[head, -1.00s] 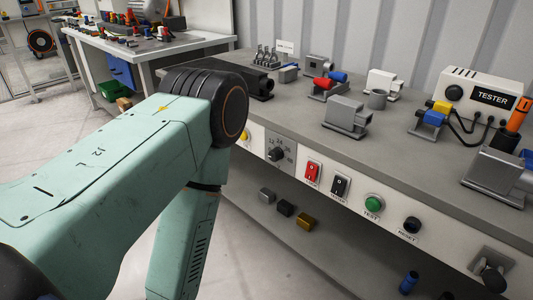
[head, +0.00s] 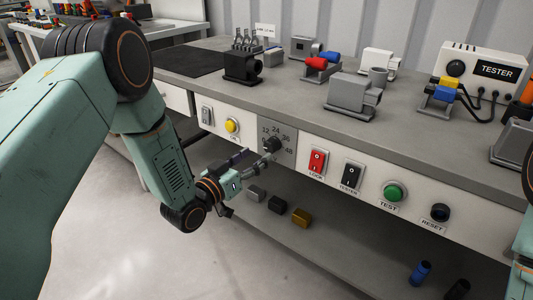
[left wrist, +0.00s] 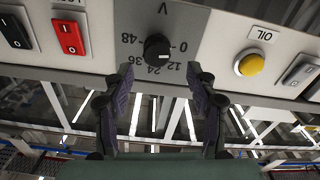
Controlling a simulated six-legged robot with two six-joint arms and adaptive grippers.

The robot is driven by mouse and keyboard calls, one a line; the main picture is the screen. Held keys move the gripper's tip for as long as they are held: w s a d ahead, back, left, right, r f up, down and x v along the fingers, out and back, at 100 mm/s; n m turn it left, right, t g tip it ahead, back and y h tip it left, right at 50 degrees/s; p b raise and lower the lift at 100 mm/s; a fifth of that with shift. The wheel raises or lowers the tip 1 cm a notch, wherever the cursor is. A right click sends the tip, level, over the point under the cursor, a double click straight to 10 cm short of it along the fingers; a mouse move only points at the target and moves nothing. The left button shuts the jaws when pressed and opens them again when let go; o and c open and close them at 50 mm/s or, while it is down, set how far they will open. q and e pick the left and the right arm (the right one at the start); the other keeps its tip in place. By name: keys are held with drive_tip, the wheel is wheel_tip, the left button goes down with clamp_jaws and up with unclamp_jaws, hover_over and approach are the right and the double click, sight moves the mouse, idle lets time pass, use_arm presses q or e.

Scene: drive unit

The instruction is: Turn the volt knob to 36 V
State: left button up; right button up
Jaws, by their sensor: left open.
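The volt knob (head: 272,145) is a black round knob on a grey scale plate (head: 290,154) in the bench's front panel. In the left wrist view the knob (left wrist: 157,47) sits ahead between the fingers, with 0, 12, 24, 36 and 48 printed around it. A light mark on its face seems to point toward the 0. My left gripper (head: 256,160) is close in front of the knob in the head view. In the left wrist view its fingers (left wrist: 158,84) are spread apart and empty, and I cannot tell whether they touch the knob. My right gripper is out of view.
A yellow button (head: 232,125) is left of the knob; a red rocker switch (head: 317,161), black switch (head: 352,175) and green button (head: 393,192) are right of it. A shelf (head: 345,235) below holds small blocks. Grey fixtures and the tester (head: 484,72) stand on the bench top.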

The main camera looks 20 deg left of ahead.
sight(268, 148)
use_arm(q)
drive_tip(key=b+x, duration=0.1)
drive_tip(key=x, duration=0.4)
drive_tip(key=shift+s+d+f+b, duration=0.1)
drive_tip(key=shift+d+b, duration=0.1)
drive_tip(key=shift+b, duration=0.1)
drive_tip(key=shift+w+d, duration=0.25)
drive_tip(key=shift+w, duration=0.1)
drive_tip(key=shift+c, duration=0.2)
drive_tip(key=shift+a, duration=0.1)
drive_tip(key=c, duration=1.1)
